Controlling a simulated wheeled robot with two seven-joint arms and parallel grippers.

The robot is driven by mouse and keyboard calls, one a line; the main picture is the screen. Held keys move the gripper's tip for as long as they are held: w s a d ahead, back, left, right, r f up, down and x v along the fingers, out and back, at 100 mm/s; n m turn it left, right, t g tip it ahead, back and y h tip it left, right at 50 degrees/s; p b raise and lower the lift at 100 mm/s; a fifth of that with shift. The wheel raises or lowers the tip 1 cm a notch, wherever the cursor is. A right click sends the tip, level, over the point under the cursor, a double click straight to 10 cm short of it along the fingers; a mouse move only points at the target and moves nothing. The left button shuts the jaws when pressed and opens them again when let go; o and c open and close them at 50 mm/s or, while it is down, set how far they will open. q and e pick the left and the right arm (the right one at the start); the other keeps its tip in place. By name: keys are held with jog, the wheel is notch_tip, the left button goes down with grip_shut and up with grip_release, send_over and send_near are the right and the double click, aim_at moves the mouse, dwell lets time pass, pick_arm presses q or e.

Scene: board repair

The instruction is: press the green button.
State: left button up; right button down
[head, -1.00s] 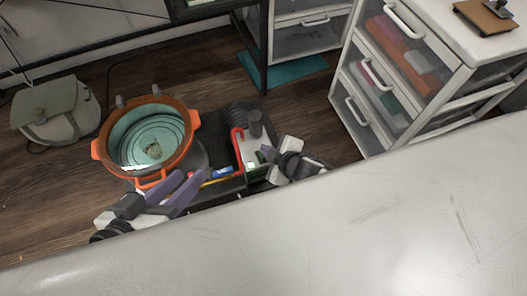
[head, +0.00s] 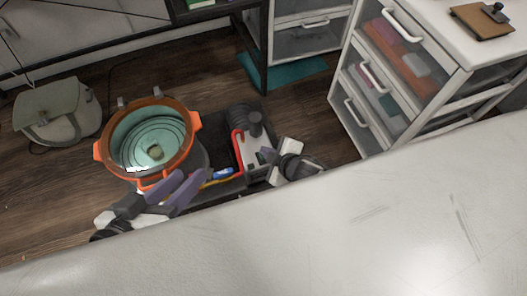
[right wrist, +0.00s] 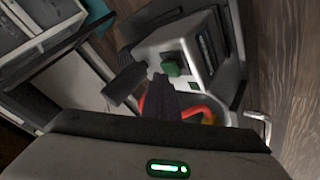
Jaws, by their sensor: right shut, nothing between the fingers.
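The green button (right wrist: 172,67) sits on the face of a grey box-shaped device (right wrist: 190,50) in the right wrist view. The device also shows in the head view (head: 250,148), where I cannot make out the button clearly. My right gripper (head: 268,156) is at the device's right side, shut and empty. In the right wrist view its dark fingertips (right wrist: 161,82) are just below and left of the button; I cannot tell whether they touch it. My left gripper (head: 190,182) is beside the orange pot, its purple fingers apart, with nothing seen between them.
An orange pot (head: 190,124) stands left of the device. A red curved part (head: 236,142) and a dark knob (head: 255,124) are on or by the device. A pale surface (head: 350,240) fills the foreground. A drawer cabinet (head: 440,80) stands right; a bag (head: 60,110) lies left.

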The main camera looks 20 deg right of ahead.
dwell(0.3)
